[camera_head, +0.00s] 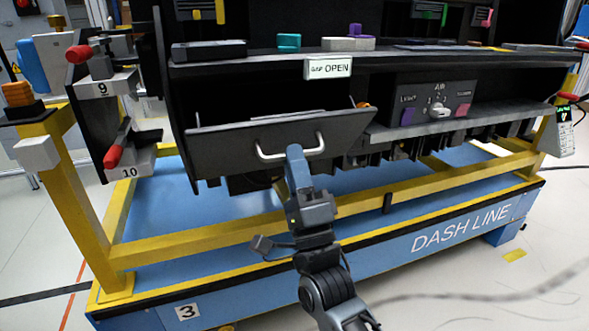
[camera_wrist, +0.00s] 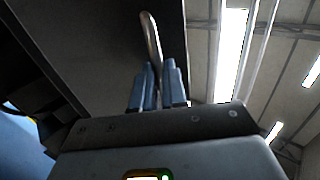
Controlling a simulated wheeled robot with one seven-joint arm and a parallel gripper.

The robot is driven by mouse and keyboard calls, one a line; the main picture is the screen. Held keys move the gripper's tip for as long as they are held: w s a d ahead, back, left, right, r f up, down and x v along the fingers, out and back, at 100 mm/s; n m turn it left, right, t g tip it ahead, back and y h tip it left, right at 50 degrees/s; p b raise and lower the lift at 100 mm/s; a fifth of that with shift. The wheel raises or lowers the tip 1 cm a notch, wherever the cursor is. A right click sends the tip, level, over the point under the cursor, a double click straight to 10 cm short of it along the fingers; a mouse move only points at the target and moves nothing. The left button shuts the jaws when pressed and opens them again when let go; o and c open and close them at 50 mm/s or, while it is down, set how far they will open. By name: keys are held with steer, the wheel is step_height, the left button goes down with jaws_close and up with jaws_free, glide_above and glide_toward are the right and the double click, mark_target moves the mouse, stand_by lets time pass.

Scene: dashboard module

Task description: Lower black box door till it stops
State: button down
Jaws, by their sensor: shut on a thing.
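The black box door (camera_head: 220,150) is a dark panel at the left of the dashboard module, below the shelf. It is tilted outward, with a gap showing above its top edge. A silver bar handle (camera_head: 268,156) is on its front. My gripper (camera_head: 294,150) is at the right end of the handle, with its fingers shut on it. In the wrist view, my gripper (camera_wrist: 160,75) has its two blue-grey fingers around the handle (camera_wrist: 151,35), and the dark door (camera_wrist: 105,45) fills the upper left. The inside of the box is mostly hidden.
A "GRIP OPEN" style label (camera_head: 328,68) hangs on the shelf edge above the door. A control panel with a knob (camera_head: 439,110) is to the right. Red-handled levers (camera_head: 115,156) stand at the left. The yellow and blue frame (camera_head: 190,245) runs below the door.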

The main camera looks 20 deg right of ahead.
stand_by(0.3)
steer(key=c, duration=1.2)
jaws_free()
steer(key=shift+o, duration=0.2)
steer(key=v, duration=0.7)
steer(key=shift+s+f, duration=0.25)
steer(key=shift+f, duration=0.05)
